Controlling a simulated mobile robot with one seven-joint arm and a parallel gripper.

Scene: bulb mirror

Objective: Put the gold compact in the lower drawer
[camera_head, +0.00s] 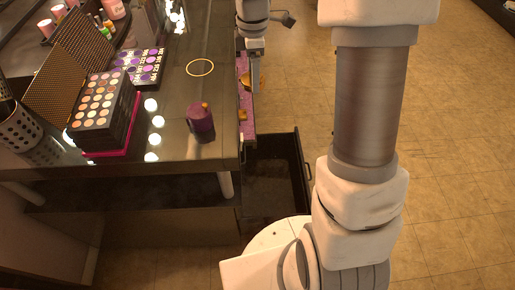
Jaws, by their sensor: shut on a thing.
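My gripper (253,84) is at the upper middle, over the narrow open upper drawer (247,130) with its purple lining. It is shut on a small gold thing, seemingly the gold compact (245,80), at the drawer's far part; the hold itself is small and partly hidden. Another gold piece (243,115) lies in the same drawer, nearer. The lower drawer (275,187) stands pulled out below and nearer, with a dark, apparently empty inside; part of it is hidden by my own body.
The dark glossy vanity top (190,160) bears a purple jar (200,117), a gold ring (200,67), an eyeshadow palette (100,105) and a perforated cup (20,130). Open tiled floor (450,150) lies to the right.

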